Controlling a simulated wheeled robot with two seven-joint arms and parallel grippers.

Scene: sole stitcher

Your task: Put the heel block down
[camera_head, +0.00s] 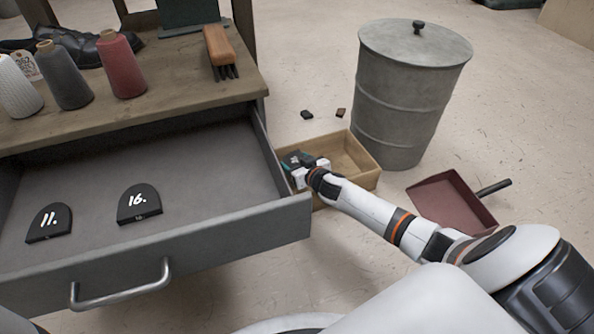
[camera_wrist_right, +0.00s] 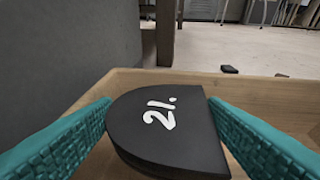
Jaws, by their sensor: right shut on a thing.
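My right gripper (camera_head: 297,165) is at the left part of a wooden box on the floor, beside the open drawer. In the right wrist view its teal fingers (camera_wrist_right: 160,138) are shut on a black heel block (camera_wrist_right: 165,125) marked "21." The block is held level, with the box walls around and beyond it; whether it touches the box floor cannot be told. Two more black heel blocks lie in the drawer, one marked "11." (camera_head: 49,222) and one marked "16." (camera_head: 139,203). My left gripper is not in view.
The wooden box (camera_head: 358,158) has bare room on its right side. A lidded metal bin (camera_head: 402,100) stands behind it and a red dustpan (camera_head: 452,202) lies to its right. The grey drawer (camera_head: 200,235) is open.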

